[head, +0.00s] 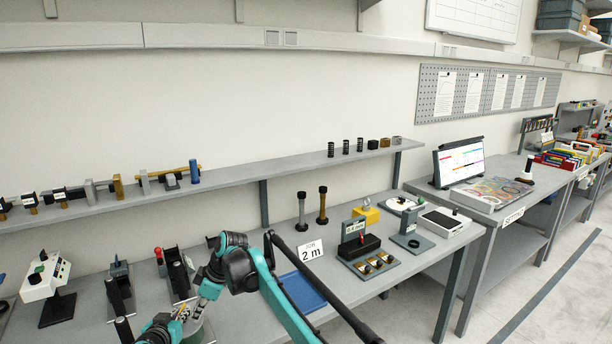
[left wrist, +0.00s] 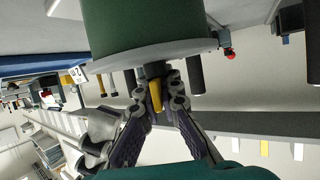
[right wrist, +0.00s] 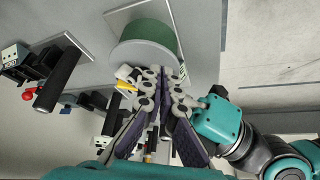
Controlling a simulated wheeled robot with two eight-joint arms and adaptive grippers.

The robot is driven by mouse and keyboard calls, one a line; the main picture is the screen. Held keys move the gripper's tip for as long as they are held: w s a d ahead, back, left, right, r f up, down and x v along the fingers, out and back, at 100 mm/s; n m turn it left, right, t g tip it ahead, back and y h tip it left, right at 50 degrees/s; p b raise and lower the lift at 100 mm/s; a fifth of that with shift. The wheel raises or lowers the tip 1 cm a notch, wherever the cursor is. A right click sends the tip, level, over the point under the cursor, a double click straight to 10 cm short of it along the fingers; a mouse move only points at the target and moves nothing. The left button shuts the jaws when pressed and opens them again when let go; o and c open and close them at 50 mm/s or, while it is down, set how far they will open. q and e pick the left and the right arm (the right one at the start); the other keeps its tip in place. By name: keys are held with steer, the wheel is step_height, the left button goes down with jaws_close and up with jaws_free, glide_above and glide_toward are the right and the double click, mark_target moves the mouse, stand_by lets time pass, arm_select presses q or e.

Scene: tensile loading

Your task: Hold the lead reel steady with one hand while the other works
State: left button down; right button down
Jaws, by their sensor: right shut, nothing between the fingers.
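The lead reel, a green drum with a pale flange, fills the top of the left wrist view (left wrist: 150,25). It also shows in the right wrist view (right wrist: 147,40) and partly at the bottom of the head view. My left gripper (left wrist: 160,88) has its fingers close together by the flange, at a dark stub and a small yellow piece (left wrist: 155,96). Whether they clamp either is unclear. My right gripper (right wrist: 166,82) is shut and empty, its tips just beside the reel's flange and close to the left fingers. My right arm hides part of the reel in the head view.
A blue tray (head: 302,291) and a "2 m" job card (head: 310,251) lie on the bench right of the reel. A black-based fixture (head: 360,247) and a white device (head: 444,222) stand further right. Dark fixtures (head: 119,290) stand left. A shelf (head: 240,178) runs behind.

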steer(key=shift+f, duration=0.15)
steer(key=shift+w+a, duration=0.25)
steer(key=shift+a, duration=0.3)
stand_by(0.9)
steer(key=shift+w+d, duration=0.1)
steer(key=shift+w, duration=0.2)
steer(key=shift+w, duration=1.1)
steer(key=shift+w, duration=0.2)
stand_by(0.5)
steer(key=shift+w+d, duration=0.15)
steer(key=shift+d, duration=0.1)
